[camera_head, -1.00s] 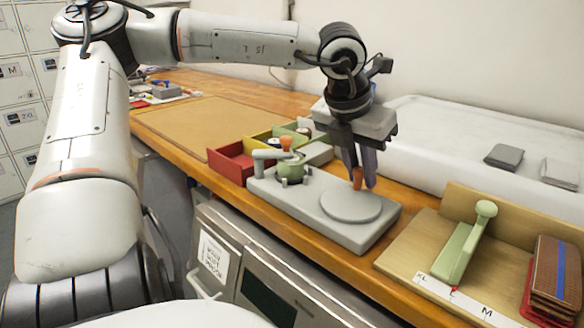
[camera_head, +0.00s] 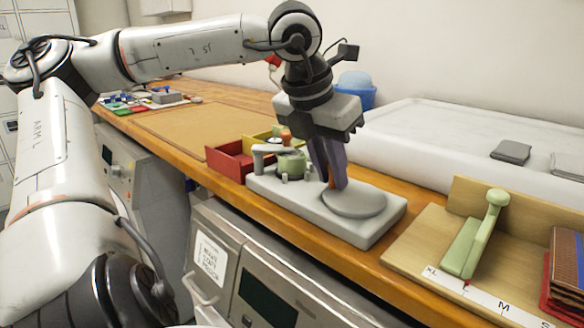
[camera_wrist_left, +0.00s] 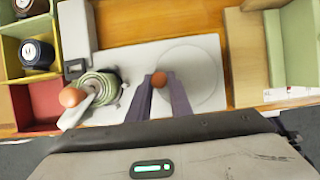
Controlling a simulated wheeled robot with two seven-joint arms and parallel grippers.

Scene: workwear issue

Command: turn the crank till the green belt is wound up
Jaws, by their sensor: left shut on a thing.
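The winder is a flat grey base (camera_head: 374,233) near the table's front edge, with a round grey disc (camera_head: 360,203) at its right end. My left gripper (camera_head: 332,184) points down and is shut on an orange crank knob (camera_wrist_left: 159,79) at the disc's left side. The fingers partly hide the knob in the head view. The green belt (camera_head: 292,164) is a coil at the left end of the base; its spiral edge shows in the wrist view (camera_wrist_left: 98,88). A second orange knob (camera_wrist_left: 72,97) is beside the coil. My right gripper is out of view.
Red (camera_head: 228,162) and yellow (camera_head: 255,140) bins stand behind the base's left end. A wooden board with a green-handled piece (camera_head: 478,240) and a size strip (camera_head: 487,296) is to the right. A brown mat (camera_head: 210,130) lies at the left.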

